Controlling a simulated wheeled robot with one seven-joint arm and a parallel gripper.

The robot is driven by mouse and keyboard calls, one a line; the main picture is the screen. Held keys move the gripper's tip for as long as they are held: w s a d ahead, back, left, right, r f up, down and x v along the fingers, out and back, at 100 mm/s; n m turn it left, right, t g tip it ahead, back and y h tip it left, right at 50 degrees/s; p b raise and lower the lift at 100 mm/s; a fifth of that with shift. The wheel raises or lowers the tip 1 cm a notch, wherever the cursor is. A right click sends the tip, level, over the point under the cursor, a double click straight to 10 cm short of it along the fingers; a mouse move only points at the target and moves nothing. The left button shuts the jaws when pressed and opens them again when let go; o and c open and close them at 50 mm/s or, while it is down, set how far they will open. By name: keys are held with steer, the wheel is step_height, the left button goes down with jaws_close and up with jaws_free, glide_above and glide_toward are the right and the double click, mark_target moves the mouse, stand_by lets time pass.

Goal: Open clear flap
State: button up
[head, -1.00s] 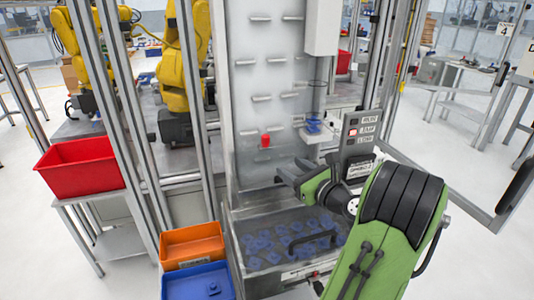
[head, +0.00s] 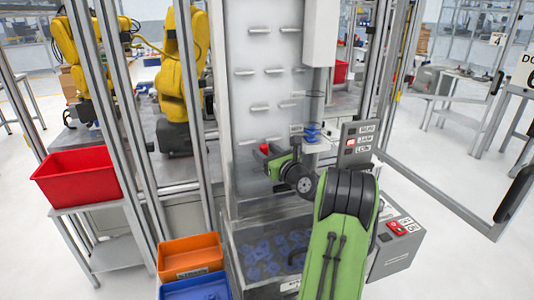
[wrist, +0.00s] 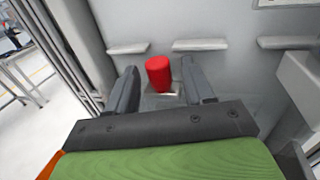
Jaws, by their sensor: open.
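A red knob (head: 264,148) stands out from the low part of the clear, pale front panel (head: 248,125), which appears to be the flap, over a board with several small ledges. My gripper (head: 273,160) is at the knob, its fingers partly hidden by the wrist in the head view. In the wrist view my gripper (wrist: 162,88) is open, with one dark finger on each side of the red knob (wrist: 159,73). Gaps show on both sides, and the fingers do not grip it. I cannot tell how deep the knob sits between them. The panel looks closed.
Below is a bin (head: 240,262) of blue parts, partly hidden by my arm. An orange bin (head: 190,252) and a blue bin (head: 195,288) stand to its left. A red bin (head: 76,177) is farther left. A control box (head: 395,245) and metal-framed door are at right.

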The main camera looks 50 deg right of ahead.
jaws_close()
stand_by(0.3)
steer(key=shift+s+a+f+t+b, duration=0.2)
steer(key=shift+s+f+t+b, duration=0.2)
steer(key=shift+b, duration=0.6)
steer(key=shift+s+a, duration=0.15)
steer(key=shift+s, duration=0.15)
steer(key=shift+s+a+p, duration=0.2)
steer(key=shift+p, duration=0.1)
